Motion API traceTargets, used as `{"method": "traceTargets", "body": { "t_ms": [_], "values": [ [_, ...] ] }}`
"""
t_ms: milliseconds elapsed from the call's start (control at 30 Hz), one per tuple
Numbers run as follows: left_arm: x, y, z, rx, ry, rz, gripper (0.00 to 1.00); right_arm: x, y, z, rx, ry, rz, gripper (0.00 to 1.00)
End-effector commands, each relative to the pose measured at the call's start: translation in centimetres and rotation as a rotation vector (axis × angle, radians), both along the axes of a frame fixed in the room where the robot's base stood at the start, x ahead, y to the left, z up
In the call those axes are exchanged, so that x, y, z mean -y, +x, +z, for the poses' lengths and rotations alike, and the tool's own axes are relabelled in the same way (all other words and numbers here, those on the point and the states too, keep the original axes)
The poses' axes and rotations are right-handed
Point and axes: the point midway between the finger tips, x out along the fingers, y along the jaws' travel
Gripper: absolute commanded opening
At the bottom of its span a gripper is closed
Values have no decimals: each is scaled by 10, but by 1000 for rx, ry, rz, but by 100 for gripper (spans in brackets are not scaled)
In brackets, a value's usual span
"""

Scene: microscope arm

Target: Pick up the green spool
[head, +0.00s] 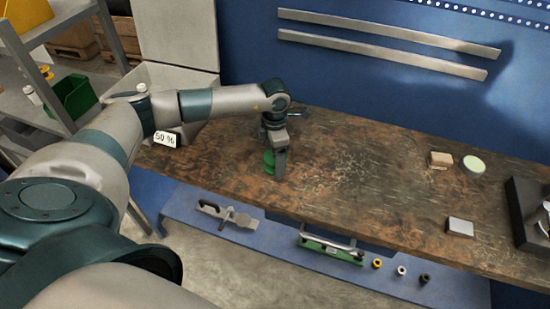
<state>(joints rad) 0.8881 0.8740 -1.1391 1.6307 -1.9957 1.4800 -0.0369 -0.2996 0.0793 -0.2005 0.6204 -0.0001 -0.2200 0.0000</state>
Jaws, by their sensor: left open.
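The green spool (268,161) stands on the wooden workbench (350,170), left of its middle and near the front edge. My left arm comes in from the left, and my left gripper (279,172) points down at the spool. The gripper is open, and its fingers overlap the spool's right side in the picture. I cannot tell whether they touch it. Part of the spool is hidden behind the fingers. My right gripper is not in view.
A cardboard-brown block (440,159), a round pale-green-topped item (473,165) and a small grey-white box (460,227) sit on the bench's right. A lower blue shelf (290,240) holds tools. The bench's middle is clear.

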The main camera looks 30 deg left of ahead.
Motion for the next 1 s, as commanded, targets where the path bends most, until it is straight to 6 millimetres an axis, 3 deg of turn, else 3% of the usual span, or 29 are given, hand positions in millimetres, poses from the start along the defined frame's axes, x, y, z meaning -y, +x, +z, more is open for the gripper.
{"method": "traceTargets", "body": {
  "t_ms": [467, 667, 1000],
  "values": [
    [0, 0, -2, 1, 1, 0, 79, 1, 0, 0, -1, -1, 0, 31],
    [0, 0, -2, 1, 1, 1, 36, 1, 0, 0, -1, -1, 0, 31],
    [0, 0, -1, 1, 1, 1, 34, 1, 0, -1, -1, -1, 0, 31]
  ]
}}
